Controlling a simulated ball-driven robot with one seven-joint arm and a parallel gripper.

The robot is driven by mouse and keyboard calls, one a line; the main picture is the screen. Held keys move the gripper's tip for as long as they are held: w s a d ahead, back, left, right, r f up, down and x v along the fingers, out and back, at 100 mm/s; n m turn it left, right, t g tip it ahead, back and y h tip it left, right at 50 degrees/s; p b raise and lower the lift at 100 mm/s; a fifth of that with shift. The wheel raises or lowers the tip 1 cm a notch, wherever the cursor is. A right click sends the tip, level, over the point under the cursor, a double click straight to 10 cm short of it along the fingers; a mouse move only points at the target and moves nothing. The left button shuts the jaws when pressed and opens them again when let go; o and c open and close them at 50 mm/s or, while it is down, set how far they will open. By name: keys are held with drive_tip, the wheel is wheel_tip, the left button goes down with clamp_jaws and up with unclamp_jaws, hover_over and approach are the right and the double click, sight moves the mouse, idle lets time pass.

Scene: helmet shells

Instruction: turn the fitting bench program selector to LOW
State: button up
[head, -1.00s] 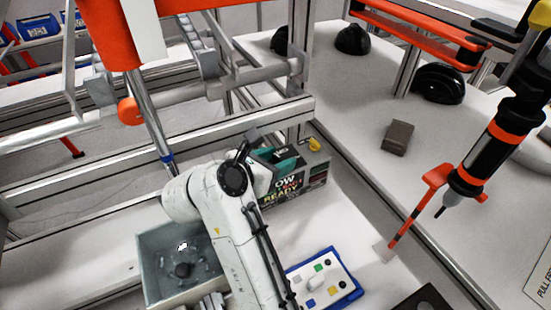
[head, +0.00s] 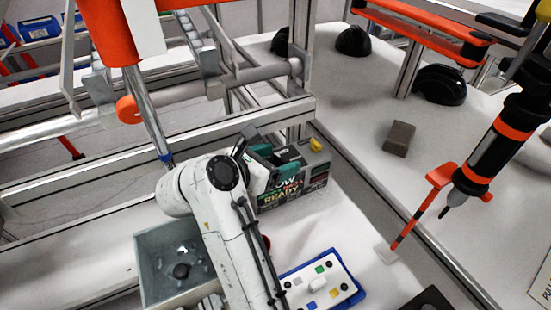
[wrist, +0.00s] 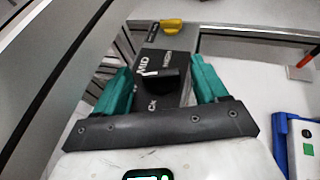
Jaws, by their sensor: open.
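The selector is a black knob (wrist: 160,82) on the dark top face of a grey control box (head: 318,165). In the wrist view its white mark lies near the printed word MID; other labels are partly hidden. The box's front display (head: 285,190) shows partly covered coloured text including READY. My gripper (wrist: 160,78) is open, its teal fingers apart on the left and right of the knob; contact cannot be told. In the head view my gripper (head: 272,163) is over the box's top and hides the knob.
A yellow part (head: 315,144) sits at the box's far end. A grey bin (head: 150,285) is at left of my arm, and a white panel on a blue base (head: 335,290) is in front. A hanging black-and-orange tool (head: 490,150) and a brown block (head: 398,138) are to the right.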

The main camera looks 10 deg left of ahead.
drive_tip(key=b+v, duration=0.2)
drive_tip(key=v, duration=0.8)
drive_tip(key=shift+s+a+r, duration=0.2)
drive_tip(key=shift+s, duration=0.05)
drive_tip(key=shift+s, duration=0.1)
